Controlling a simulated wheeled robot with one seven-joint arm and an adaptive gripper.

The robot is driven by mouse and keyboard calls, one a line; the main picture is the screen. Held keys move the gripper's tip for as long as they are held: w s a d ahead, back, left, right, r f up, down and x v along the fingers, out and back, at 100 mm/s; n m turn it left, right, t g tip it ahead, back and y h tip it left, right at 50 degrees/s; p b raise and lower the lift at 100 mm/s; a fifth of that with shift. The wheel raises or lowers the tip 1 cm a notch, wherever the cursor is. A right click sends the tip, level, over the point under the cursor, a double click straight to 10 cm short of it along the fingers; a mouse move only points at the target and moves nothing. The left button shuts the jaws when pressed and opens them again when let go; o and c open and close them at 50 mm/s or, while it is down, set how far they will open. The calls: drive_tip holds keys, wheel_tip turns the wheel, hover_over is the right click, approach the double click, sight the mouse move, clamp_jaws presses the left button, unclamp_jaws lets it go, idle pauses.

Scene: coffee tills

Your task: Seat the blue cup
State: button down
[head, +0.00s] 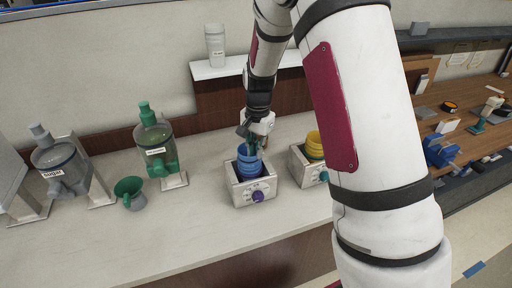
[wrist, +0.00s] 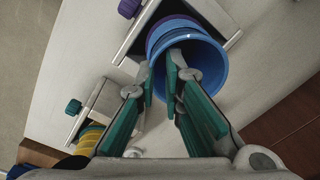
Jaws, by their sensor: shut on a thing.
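The blue cup (head: 249,163) stands in the opening of a white box with a purple knob (head: 257,196), its upper part above the box. In the wrist view the blue cup (wrist: 208,62) is seen from above, with a purple edge (wrist: 165,22) showing beside it inside the box (wrist: 134,36). My gripper (head: 254,146) is at the cup's near wall, with one finger inside the cup and the other outside. It is shut on that wall, as the wrist view of the gripper (wrist: 163,75) shows. The cup's bottom is hidden.
A second white box (head: 303,166) holding a yellow cup (head: 314,146) stands close on the right. A green cup (head: 129,190) and dispensers (head: 157,150) stand on the left. A shelf with a white canister (head: 215,45) is behind. The counter front is clear.

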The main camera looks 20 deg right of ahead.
drive_tip(key=shift+f, duration=0.9)
drive_tip(key=c, duration=1.6)
unclamp_jaws()
drive_tip(key=shift+c, duration=0.2)
drive_tip(key=o, duration=0.3)
drive_tip(key=shift+o, duration=0.2)
drive_tip(key=shift+r, duration=0.15)
wheel_tip(320, 180, up, 8)
drive_tip(key=p, duration=0.1)
